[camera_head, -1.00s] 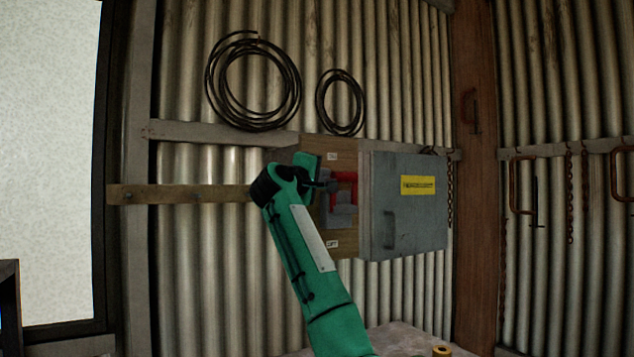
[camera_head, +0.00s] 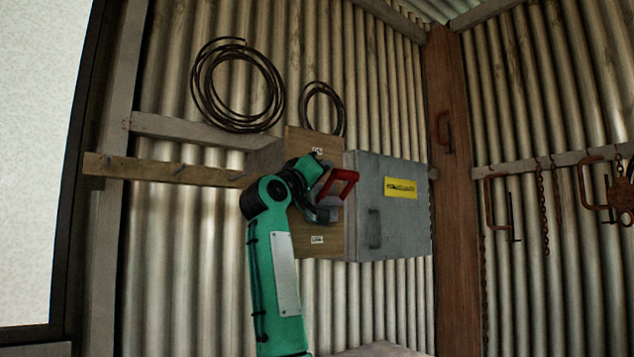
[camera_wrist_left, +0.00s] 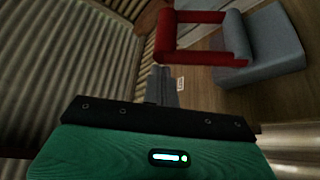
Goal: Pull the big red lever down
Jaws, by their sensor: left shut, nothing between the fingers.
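The big red lever (camera_head: 345,176) is a red U-shaped handle on a grey base, on a wooden board (camera_head: 305,245) fixed to the wall. It sticks out from the board at a slant, and my arm hides part of its base. In the left wrist view the red lever (camera_wrist_left: 205,57) and its grey base (camera_wrist_left: 262,50) fill the upper right. My left gripper (camera_head: 330,214) is shut and empty just below the handle. Its fingertips (camera_wrist_left: 160,75) show below and left of the handle in the wrist view. I cannot tell whether they touch it. My right gripper is out of view.
A grey metal box (camera_head: 392,225) with a yellow label stands close right of the lever. Small white labels sit above and below the lever. A wooden rail (camera_head: 140,168) with pegs runs left. Wire coils (camera_head: 238,88) hang above.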

